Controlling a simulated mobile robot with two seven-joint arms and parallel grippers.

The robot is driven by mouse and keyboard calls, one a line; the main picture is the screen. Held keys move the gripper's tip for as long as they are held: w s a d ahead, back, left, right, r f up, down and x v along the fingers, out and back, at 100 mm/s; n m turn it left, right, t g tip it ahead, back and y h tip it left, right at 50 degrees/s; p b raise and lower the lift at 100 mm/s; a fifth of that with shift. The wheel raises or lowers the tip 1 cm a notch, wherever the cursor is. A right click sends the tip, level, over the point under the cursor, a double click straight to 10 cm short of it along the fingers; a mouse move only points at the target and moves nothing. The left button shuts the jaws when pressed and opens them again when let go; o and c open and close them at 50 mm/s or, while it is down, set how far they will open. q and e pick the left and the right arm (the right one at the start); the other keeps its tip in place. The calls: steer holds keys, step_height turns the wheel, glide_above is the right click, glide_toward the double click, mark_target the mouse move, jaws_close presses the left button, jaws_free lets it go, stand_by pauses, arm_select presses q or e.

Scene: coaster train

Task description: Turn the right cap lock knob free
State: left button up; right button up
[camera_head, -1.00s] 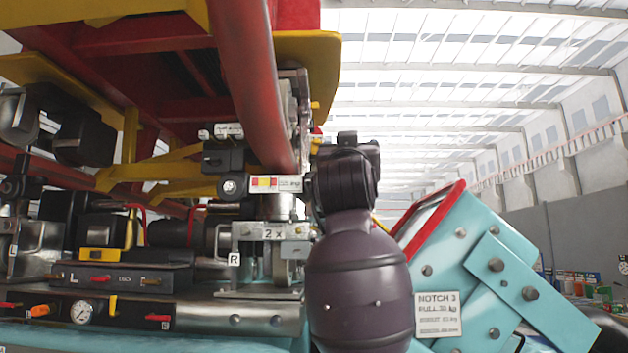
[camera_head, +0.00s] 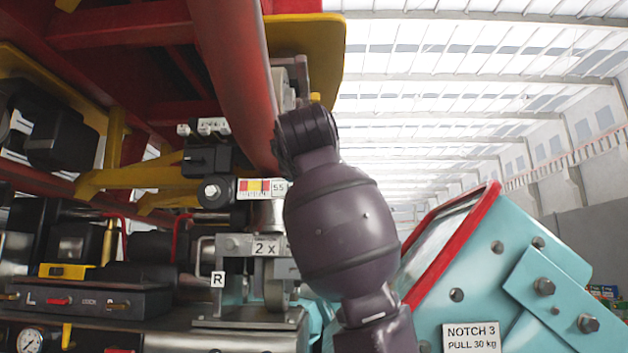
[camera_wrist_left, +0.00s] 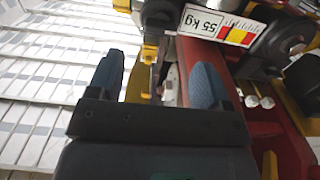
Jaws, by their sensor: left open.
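I cannot surely identify the right cap lock knob. A black unit with a round silver bolt (camera_head: 212,190) sits left of the 55 kg label (camera_head: 262,188) in the head view; label and black unit also show, upside down, at the top of the left wrist view. My left gripper (camera_wrist_left: 158,68) is open in the left wrist view, its two blue-grey fingers apart. A grey metal part (camera_wrist_left: 166,85) shows beyond the gap; nothing is visibly gripped. In the head view a dark arm reaches up beside the thick red tube (camera_head: 240,80), and the fingers are hidden. My right gripper is not seen.
A turquoise housing (camera_head: 530,240) with a red rim and a NOTCH 3 plate stands at right. A metal bracket marked R and 2 x (camera_head: 240,290) stands below the label. A yellow plate (camera_head: 305,40) hangs above. Open hall space lies at upper right.

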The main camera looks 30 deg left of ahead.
arm_select(q)
steer(key=shift+p+x, duration=1.1)
steer(key=shift+x, duration=2.95)
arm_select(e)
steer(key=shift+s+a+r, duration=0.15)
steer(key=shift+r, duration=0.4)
arm_select(q)
steer(key=shift+s, duration=0.1)
steer(key=shift+c, duration=0.3)
steer(key=c, duration=0.9)
steer(key=shift+o, duration=0.2)
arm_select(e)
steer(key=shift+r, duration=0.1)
